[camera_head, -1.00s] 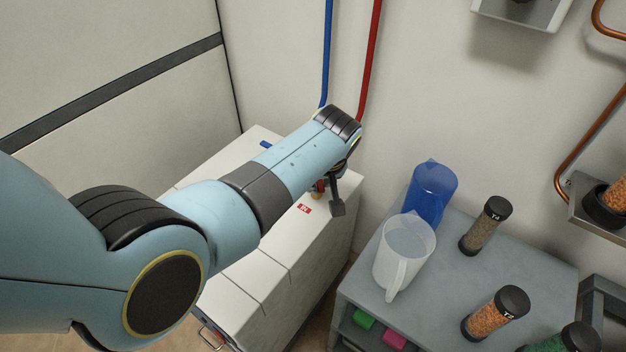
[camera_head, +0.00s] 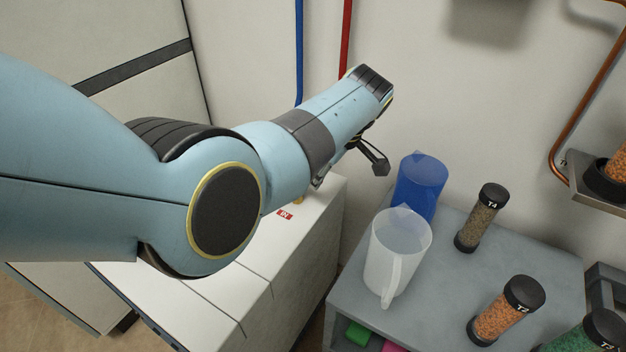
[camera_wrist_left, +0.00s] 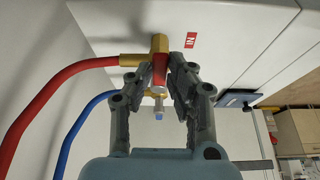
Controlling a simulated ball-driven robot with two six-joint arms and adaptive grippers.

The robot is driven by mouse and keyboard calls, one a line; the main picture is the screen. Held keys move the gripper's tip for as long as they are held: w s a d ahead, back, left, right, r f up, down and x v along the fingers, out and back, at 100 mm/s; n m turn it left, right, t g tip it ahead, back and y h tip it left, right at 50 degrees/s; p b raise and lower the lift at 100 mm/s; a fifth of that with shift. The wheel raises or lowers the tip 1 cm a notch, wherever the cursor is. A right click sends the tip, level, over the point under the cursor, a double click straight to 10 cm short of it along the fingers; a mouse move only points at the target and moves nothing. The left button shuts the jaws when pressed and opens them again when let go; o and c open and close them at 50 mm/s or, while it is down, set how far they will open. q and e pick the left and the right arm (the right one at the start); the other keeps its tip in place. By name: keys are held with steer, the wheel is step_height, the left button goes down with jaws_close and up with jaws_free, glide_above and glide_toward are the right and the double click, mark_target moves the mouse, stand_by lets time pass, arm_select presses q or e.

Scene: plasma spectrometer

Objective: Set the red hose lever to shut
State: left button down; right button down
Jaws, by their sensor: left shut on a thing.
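The red hose lever (camera_wrist_left: 159,71) shows in the left wrist view, on a brass valve (camera_wrist_left: 158,44) at the end of the red hose (camera_wrist_left: 75,78). My left gripper (camera_wrist_left: 162,80) is shut on the lever, with a finger on each side of it. The lever extends from the valve towards my gripper. In the head view my arm hides the lever, and only a dark part of my left gripper (camera_head: 374,158) shows beyond the forearm. My right gripper is not in view.
The white unit (camera_head: 265,250) carries a red IN label (camera_head: 285,215). A blue hose (camera_wrist_left: 82,125) and its valve lie close to my fingers. A blue jug (camera_head: 420,183), a clear jug (camera_head: 395,260) and several capped tubes stand on the grey bench (camera_head: 460,270).

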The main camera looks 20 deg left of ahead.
arm_select(q)
steer(key=shift+w+a+n, duration=0.1)
steer(key=shift+a+n, duration=0.1)
steer(key=shift+n, duration=0.1)
steer(key=c, duration=1.3)
jaws_free()
steer(key=shift+a, duration=0.1)
steer(key=shift+o, duration=0.2)
step_height(320, 180, up, 10)
